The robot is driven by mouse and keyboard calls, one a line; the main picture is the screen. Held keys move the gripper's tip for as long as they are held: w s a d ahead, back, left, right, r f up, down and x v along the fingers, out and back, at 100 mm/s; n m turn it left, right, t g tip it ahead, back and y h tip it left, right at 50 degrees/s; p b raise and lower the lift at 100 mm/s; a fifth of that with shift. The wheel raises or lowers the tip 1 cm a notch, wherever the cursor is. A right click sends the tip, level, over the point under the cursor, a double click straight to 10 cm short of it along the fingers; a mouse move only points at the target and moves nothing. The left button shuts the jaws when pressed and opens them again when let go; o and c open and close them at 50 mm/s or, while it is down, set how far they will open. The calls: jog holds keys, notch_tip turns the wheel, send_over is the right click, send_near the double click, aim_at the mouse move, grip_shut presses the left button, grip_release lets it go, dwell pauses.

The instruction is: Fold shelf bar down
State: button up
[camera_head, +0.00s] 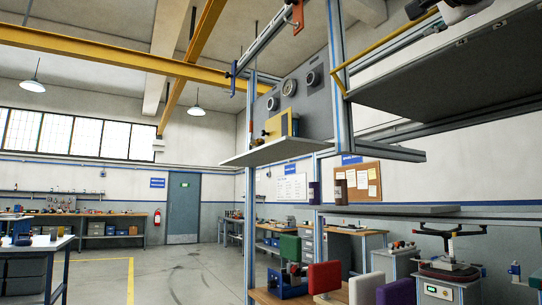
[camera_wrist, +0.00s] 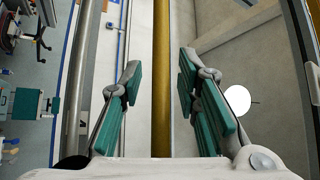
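The yellow shelf bar (camera_head: 390,42) slants up to the right from a post, above a grey shelf panel (camera_head: 455,75) at the upper right of the head view. My gripper (camera_head: 452,8) is partly cut off by the top edge there, close to the bar's upper end. In the wrist view my gripper (camera_wrist: 159,68) is open, with green pads on both sides. A yellow bar, which looks like the shelf bar (camera_wrist: 162,110), runs between the fingers with a gap on each side. I cannot tell its depth there.
An upright metal post (camera_head: 340,85) stands left of the shelf panel. A lower grey shelf (camera_head: 390,210) carries two jars near its left end. A white board (camera_head: 285,150) juts out left of the post. Open floor (camera_head: 190,270) lies at lower left.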

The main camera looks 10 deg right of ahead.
jog(key=s+a+f+m+g+p, duration=0.1)
jog(key=s+a+m+p, duration=0.15)
jog(key=s, duration=0.35)
jog(key=s+a+f+m+g+p, duration=0.1)
jog(key=s+g+p, duration=0.15)
jog(key=s, duration=0.35)
jog(key=w+a+f+n+g+y+p, duration=0.2)
jog(key=w+f+n, duration=0.15)
jog(key=f, duration=0.55)
jog(key=w+a+f+n+g+y+p, duration=0.2)
jog(key=f+n+y, duration=0.15)
jog(key=f, duration=0.55)
jog(key=s+a+f+n+g+y+p, duration=0.1)
jog(key=s+a+f+n+g, duration=0.1)
jog(key=f, duration=0.7)
jog(key=s+a+f+n+g+y+p, duration=0.1)
jog(key=s+a+f+n+g+p, duration=0.1)
jog(key=a+f+n, duration=0.2)
jog(key=shift+s+a+f+n+g, duration=0.3)
jog(key=shift+f+n, duration=0.65)
jog(key=shift+f, duration=1.4)
jog(key=shift+w, duration=0.1)
jog(key=shift+c, duration=0.6)
